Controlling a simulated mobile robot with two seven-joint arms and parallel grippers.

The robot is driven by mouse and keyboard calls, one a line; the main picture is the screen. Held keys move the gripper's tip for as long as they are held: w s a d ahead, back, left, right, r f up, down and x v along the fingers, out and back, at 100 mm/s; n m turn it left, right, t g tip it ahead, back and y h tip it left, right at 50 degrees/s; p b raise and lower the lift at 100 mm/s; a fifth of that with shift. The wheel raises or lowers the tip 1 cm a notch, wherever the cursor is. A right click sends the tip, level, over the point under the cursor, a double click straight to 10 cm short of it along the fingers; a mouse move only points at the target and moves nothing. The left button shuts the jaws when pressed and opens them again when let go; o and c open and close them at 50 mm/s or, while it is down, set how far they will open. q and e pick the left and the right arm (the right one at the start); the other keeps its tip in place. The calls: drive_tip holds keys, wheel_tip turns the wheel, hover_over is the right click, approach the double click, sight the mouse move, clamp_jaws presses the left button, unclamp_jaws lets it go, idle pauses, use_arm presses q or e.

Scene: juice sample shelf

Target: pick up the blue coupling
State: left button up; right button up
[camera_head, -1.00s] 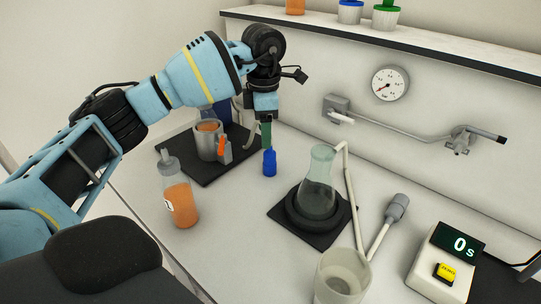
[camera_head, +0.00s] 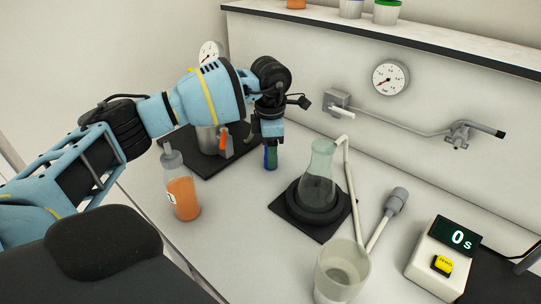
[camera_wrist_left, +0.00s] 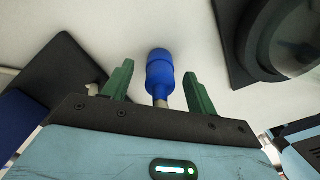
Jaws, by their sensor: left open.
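The blue coupling (camera_wrist_left: 160,72) stands on the white bench with a pale stem at its near end in the left wrist view. In the head view, the coupling (camera_head: 266,160) is partly hidden by my left gripper (camera_head: 270,158). My left gripper is open, its two green fingers pointing down at the coupling. In the left wrist view, the coupling shows between the fingers of the left gripper (camera_wrist_left: 159,80), with a gap on each side. I see no contact. My right gripper is not in view.
An orange-filled bottle (camera_head: 182,193) stands left of the coupling, in front of a dark mat (camera_head: 205,165). A flask (camera_head: 319,170) on a black base stands to the right. A beaker (camera_head: 341,272), a timer-like box (camera_head: 437,262) and a wall pipe (camera_head: 400,128) lie further right.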

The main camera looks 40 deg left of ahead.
use_arm(q)
drive_tip(key=shift+f, duration=0.1)
drive_tip(key=c, duration=1.1)
drive_tip(key=shift+r, duration=0.5)
drive_tip(key=r, duration=0.2)
drive_tip(key=shift+s+d+r, duration=0.15)
drive_tip(key=shift+s+r, duration=0.15)
drive_tip(key=shift+s, duration=0.05)
drive_tip(key=s+d, duration=0.2)
drive_tip(key=s, duration=0.5)
drive_tip(key=s+d+r, duration=0.1)
drive_tip(key=s+d, duration=0.2)
drive_tip(key=s, duration=0.4)
drive_tip(key=shift+s+d+r+b, duration=0.15)
drive_tip(key=shift+d+r+b, duration=0.1)
drive_tip(key=shift+b, duration=0.15)
drive_tip(key=shift+a, duration=0.1)
